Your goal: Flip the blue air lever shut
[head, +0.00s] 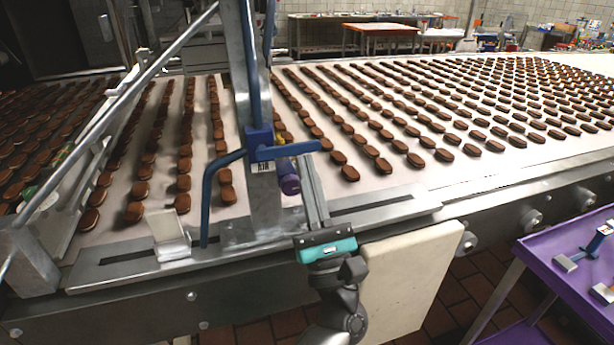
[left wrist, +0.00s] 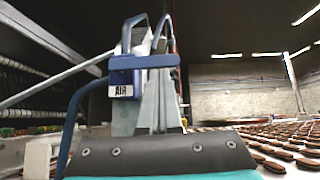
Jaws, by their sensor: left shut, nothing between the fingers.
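The blue air lever (head: 285,150) sticks out level to the right from a blue valve body (head: 258,139) on an upright metal post. In the left wrist view the lever (left wrist: 152,62) crosses above the AIR label (left wrist: 122,90), in front of grey upright parts. My left gripper (head: 305,165) comes up from below, shut and empty, with its tips just below the lever's outer end. I cannot tell whether they touch it. My right gripper is not in view.
A blue hose (head: 207,205) bends down left of the post. A purple cylinder (head: 289,184) sits below the lever. The conveyor (head: 400,180) carries rows of brown biscuits behind. A purple table (head: 545,245) with tools stands at right.

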